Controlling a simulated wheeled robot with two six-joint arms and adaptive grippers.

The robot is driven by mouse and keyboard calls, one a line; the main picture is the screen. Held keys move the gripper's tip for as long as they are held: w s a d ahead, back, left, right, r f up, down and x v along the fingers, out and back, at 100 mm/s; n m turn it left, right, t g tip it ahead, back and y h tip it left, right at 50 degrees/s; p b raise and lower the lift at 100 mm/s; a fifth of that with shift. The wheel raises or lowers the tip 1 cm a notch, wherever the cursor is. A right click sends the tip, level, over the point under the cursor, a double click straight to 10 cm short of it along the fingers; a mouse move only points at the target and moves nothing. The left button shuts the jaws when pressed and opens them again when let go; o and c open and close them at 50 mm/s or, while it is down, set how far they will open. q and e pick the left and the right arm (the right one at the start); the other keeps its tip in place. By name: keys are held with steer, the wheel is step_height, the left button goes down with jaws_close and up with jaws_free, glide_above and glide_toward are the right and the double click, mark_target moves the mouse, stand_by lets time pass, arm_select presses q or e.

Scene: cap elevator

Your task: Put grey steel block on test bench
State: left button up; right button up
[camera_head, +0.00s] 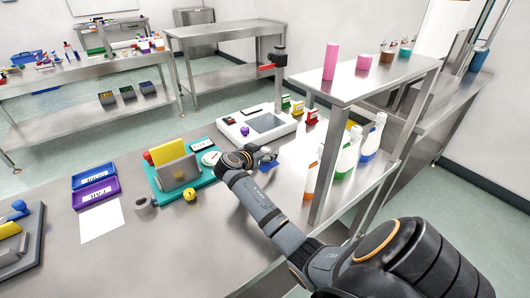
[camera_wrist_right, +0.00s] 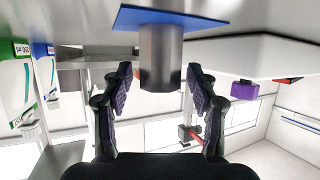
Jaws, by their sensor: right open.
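My right gripper (camera_head: 266,154) is open over the middle of the metal workbench (camera_head: 145,247). In the right wrist view, which looks upside down, its fingers (camera_wrist_right: 160,95) are spread on either side of a grey metal cylinder (camera_wrist_right: 161,62), apparently the grey steel block. The cylinder stands on a blue square pad (camera_wrist_right: 195,19). A visible gap separates each finger from it. In the head view the blue pad (camera_head: 268,166) shows in part, and my gripper mostly hides the cylinder. My left gripper is out of view.
A white device with a dark screen (camera_head: 266,123) stands behind the gripper. A teal fixture (camera_head: 203,177) is to its left, with a yellow knob (camera_head: 189,194) and grey ring (camera_head: 144,204) nearby. White bottles (camera_head: 346,155) and a raised shelf (camera_head: 352,84) crowd the right.

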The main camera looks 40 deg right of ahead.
steer(key=shift+r, duration=0.1)
steer(key=shift+a, duration=0.35)
steer(key=v, duration=1)
steer(key=shift+s+a+r+b, duration=0.1)
steer(key=shift+a+b, duration=0.1)
steer(key=shift+b, duration=0.15)
steer(key=shift+s+a+r, duration=0.15)
steer(key=shift+a+r, duration=0.15)
steer(key=shift+a, duration=0.1)
steer(key=shift+r, duration=0.1)
